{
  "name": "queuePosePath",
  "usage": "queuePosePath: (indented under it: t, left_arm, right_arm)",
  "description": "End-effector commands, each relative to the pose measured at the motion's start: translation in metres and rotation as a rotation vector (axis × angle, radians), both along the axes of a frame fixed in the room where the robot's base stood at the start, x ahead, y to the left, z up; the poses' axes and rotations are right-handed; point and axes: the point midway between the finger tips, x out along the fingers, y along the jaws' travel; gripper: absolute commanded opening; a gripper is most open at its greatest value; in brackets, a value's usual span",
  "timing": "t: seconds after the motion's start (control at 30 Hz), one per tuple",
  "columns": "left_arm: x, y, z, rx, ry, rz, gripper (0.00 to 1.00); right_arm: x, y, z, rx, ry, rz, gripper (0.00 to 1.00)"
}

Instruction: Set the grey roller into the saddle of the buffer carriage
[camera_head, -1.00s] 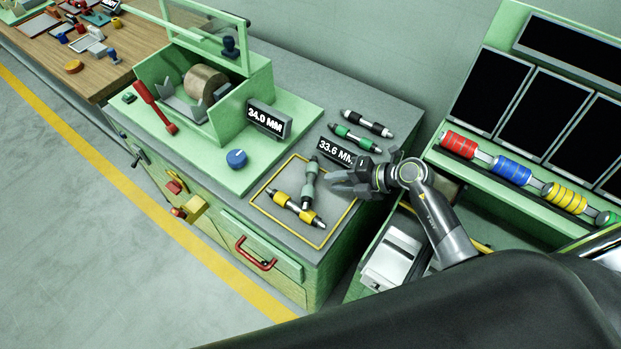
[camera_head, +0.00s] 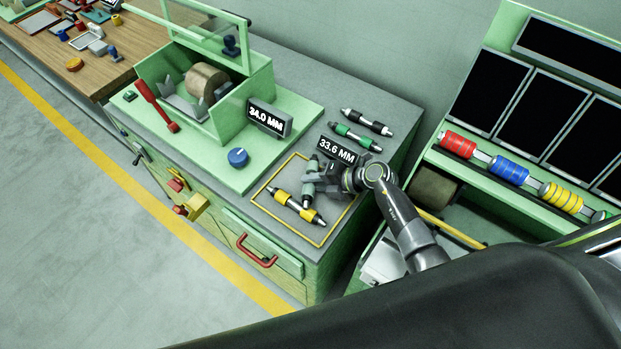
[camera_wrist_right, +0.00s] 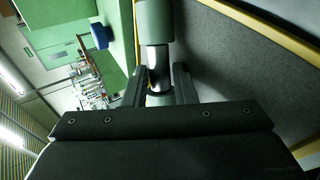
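The grey roller (camera_head: 310,168), grey-green with a pale metal middle, lies inside a yellow-outlined square on the bench top, one end close to the yellow roller (camera_head: 298,207). My right gripper (camera_head: 308,188) is at the grey roller. In the right wrist view the fingers (camera_wrist_right: 160,85) stand on either side of the roller's bright metal part (camera_wrist_right: 158,55); whether they press on it is not clear. The buffer carriage appears to be the grey V-shaped saddle (camera_head: 183,108) in the green housing, beside a brown wheel (camera_head: 207,83); the saddle looks empty. My left gripper is not in view.
A green roller (camera_head: 354,138) and a black roller (camera_head: 367,122) lie behind the 33.6 MM sign (camera_head: 337,151). A rack (camera_head: 512,172) is at right.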

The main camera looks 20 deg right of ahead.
Motion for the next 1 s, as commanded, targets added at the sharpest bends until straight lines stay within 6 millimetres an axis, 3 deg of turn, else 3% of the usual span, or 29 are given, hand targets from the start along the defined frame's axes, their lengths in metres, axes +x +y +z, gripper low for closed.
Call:
queuePosePath:
  t: [0.1,0.3,0.73,1.0]
  left_arm:
    - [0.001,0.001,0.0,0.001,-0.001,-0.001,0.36]
    - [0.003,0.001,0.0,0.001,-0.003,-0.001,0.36]
    - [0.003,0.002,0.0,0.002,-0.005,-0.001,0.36]
    - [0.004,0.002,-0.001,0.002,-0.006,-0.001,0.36]
  right_arm:
    - [0.0,0.0,0.0,0.0,0.0,0.0,0.23]
    - [0.0,0.0,0.0,0.0,0.0,0.0,0.0]
    - [0.0,0.0,0.005,0.001,-0.003,0.001,0.0]
    - [0.0,0.0,0.035,0.0,-0.007,0.002,0.0]
